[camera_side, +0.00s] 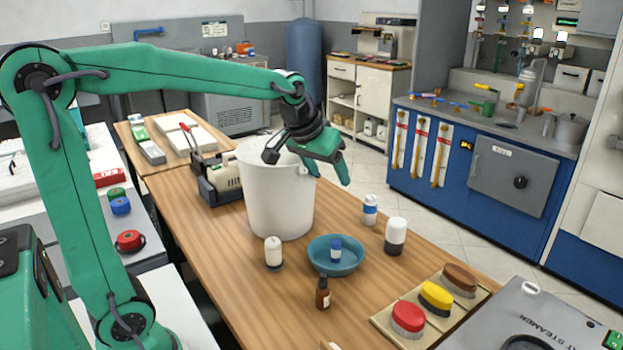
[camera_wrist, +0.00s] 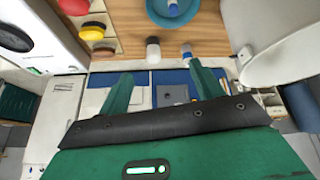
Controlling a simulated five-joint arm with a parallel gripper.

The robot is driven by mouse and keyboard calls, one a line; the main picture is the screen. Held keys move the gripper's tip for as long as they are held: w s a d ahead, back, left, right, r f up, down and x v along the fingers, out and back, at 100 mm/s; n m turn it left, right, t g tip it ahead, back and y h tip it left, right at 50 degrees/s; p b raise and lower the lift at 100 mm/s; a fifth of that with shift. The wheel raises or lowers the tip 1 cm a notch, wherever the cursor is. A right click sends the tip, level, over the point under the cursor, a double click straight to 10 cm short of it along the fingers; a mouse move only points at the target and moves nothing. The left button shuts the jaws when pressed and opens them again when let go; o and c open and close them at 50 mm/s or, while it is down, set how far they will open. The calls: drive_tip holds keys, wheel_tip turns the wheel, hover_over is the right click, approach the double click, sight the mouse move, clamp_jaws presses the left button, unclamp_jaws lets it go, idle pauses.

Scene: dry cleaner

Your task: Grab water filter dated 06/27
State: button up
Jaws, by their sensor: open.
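Several small cylinders stand on the wooden table; I cannot tell which are water filters, and no date is readable. A white one with a blue band (camera_side: 370,210) stands at the far edge, also in the wrist view (camera_wrist: 187,51). A white one with a dark base (camera_side: 396,232) is to its right, also in the wrist view (camera_wrist: 153,46). A smaller white one with a dark base (camera_side: 273,250) stands in front of the bucket. A small blue and white one (camera_side: 336,246) is inside the blue bowl (camera_side: 353,264). My gripper (camera_side: 308,168) is open and empty, raised above the bucket.
The tall white bucket (camera_side: 276,200) stands close below my gripper. An amber bottle (camera_side: 322,294) is in front of the bowl. Red, yellow and brown brushes (camera_side: 435,297) are at the right. Clear wood lies along the table's front left.

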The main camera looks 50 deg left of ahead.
drive_tip(key=n, duration=0.2)
approach(368, 199)
drive_tip(key=s+d+r, duration=0.7)
drive_tip(key=shift+n+y, duration=0.4)
drive_tip(key=shift+n, duration=0.4)
drive_tip(key=w+a+f, duration=0.2)
drive_tip(key=w+f, duration=0.1)
drive_tip(key=f, duration=0.1)
drive_tip(key=w+a+f, duration=0.2)
drive_tip(key=w+f, duration=0.1)
drive_tip(key=f, duration=0.1)
drive_tip(key=w+a+f, duration=0.3)
drive_tip(key=w+f, duration=0.1)
drive_tip(key=shift+f, duration=0.3)
drive_tip(key=shift+w+a+f, duration=0.15)
drive_tip(key=shift+f, duration=0.05)
drive_tip(key=shift+f, duration=0.1)
drive_tip(key=shift+x, duration=1.2)
drive_tip(key=shift+w+f, duration=0.1)
drive_tip(key=shift+x, duration=2.45)
